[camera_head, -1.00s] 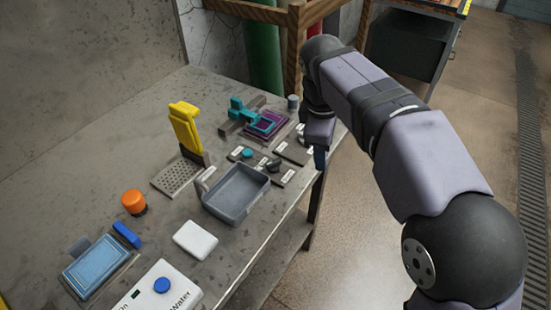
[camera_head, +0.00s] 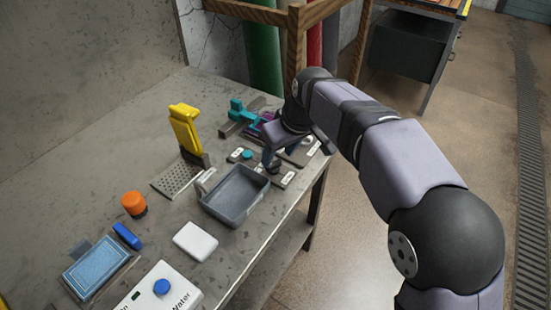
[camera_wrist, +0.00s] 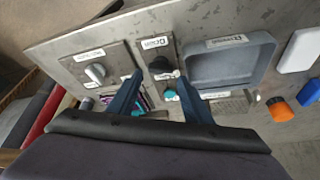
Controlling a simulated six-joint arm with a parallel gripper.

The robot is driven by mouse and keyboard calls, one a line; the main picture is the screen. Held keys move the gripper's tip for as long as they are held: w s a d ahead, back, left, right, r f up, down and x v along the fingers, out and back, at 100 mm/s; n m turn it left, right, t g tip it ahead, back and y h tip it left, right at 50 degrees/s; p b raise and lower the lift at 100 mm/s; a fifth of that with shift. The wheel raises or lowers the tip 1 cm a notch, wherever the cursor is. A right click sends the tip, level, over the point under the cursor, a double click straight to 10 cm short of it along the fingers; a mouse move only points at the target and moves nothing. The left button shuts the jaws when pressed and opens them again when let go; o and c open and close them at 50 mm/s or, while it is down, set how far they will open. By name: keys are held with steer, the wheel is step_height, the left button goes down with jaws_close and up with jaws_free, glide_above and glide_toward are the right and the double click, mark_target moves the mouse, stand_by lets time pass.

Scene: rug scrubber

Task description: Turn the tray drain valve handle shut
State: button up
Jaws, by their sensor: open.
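A dark knob-like handle (camera_wrist: 160,66) stands on a small labelled plate beside the grey tray; I take it as the drain valve handle, though its label is too small to read. In the head view the handle (camera_head: 273,167) shows at the tray's right end, partly behind a finger. The grey tray (camera_head: 228,214) is open and looks empty; it also shows in the wrist view (camera_wrist: 222,70). My gripper (camera_wrist: 160,77) is open and empty. In the wrist view its two blue fingers appear on either side of the handle. I cannot tell the height gap or any contact.
A light grey knob (camera_wrist: 96,72) sits on another plate close by. A teal knob (camera_head: 247,155) is beside the handle. A yellow upright piece (camera_head: 186,130), teal clamp (camera_head: 243,115), orange knob (camera_head: 134,203) and white block (camera_head: 195,241) stand along the bench (camera_head: 105,140).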

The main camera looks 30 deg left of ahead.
mark_target(274, 163)
steer(key=shift+x, duration=2.1)
steer(key=c, duration=0.8)
